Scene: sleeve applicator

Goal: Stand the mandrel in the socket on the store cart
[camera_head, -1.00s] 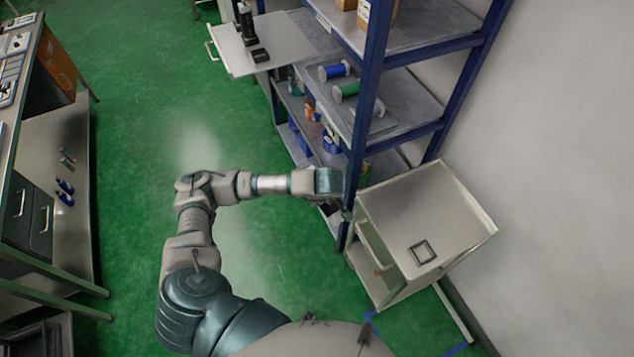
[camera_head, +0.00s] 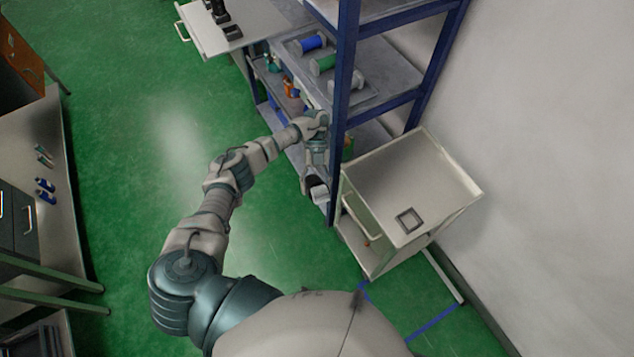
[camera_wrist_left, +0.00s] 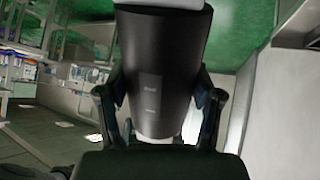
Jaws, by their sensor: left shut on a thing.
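The store cart (camera_head: 440,175) is a cream cart right of the blue shelf post. Its socket (camera_head: 409,219), a small dark square frame, lies on the top near the front edge and looks empty. My left gripper (camera_head: 314,181) is beside the post, left of the cart and apart from the socket. In the left wrist view the gripper (camera_wrist_left: 160,118) is shut on a dark cylinder with a pale end, seemingly the mandrel (camera_wrist_left: 160,55). In the head view only a pale bit of the mandrel (camera_head: 320,195) shows. My right gripper is out of view.
A blue-framed shelf (camera_head: 343,90) stands close to my left forearm, with blue and green spools (camera_head: 312,43) on it. A handle (camera_head: 362,218) is on the cart's left side. Green floor is open to the left. A white wall (camera_head: 530,150) is at right.

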